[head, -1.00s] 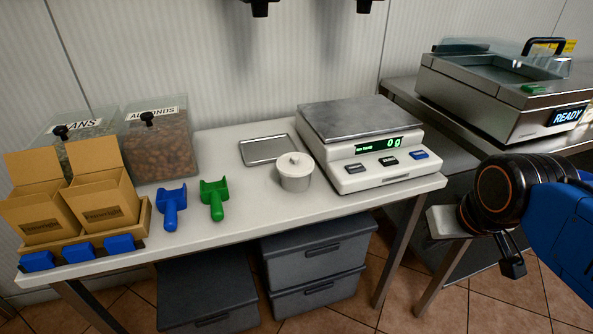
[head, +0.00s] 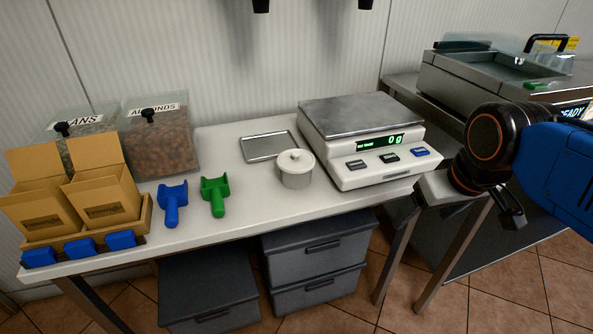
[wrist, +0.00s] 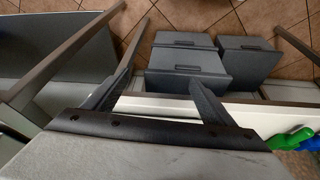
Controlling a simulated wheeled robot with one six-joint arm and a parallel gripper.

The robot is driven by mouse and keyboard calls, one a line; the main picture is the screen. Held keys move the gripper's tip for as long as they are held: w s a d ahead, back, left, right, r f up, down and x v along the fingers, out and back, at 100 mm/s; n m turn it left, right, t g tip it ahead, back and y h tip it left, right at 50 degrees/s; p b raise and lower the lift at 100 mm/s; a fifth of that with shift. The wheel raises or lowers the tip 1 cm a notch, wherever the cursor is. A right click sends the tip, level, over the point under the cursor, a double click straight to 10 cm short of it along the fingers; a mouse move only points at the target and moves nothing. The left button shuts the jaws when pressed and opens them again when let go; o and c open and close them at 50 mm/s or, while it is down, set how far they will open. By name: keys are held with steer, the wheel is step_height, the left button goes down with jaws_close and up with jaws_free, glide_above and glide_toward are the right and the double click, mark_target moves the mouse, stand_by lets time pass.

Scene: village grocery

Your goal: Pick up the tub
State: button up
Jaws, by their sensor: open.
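The tub (head: 296,178) is a small round white pot with a knobbed lid. It stands upright on the white counter (head: 235,226), just left of the scale, in the head view. My gripper is at the right of the head view, by the counter's right end, well to the right of the tub and apart from it. In the wrist view my gripper (wrist: 163,80) has its two dark fingers spread with nothing between them. The tub does not show in the wrist view.
A scale (head: 372,178) reading 0 g stands right of the tub, with a metal tray (head: 268,147) behind. A blue scoop (head: 172,205) and green scoop (head: 214,196) lie to the left. Grey drawers (head: 315,262) sit below. The counter in front of the tub is clear.

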steer(key=shift+o, duration=1.4)
steer(key=w+a+r+n+g, duration=0.1)
steer(key=w+a+r+n, duration=0.2)
steer(key=w+r, duration=0.3)
steer(key=shift+a+r, duration=0.4)
steer(key=shift+a, duration=0.45)
step_height(320, 180, up, 11)
steer(key=n+g, duration=0.3)
steer(key=n, duration=0.7)
glide_above(296, 152)
steer(key=f, duration=1.2)
steer(key=shift+w, duration=0.2)
steer(key=shift+s+f, duration=0.15)
steer(key=shift+f, duration=1.15)
steer(key=shift+s+f, duration=0.15)
steer(key=shift+f, duration=1.1)
steer(key=c, duration=1.3)
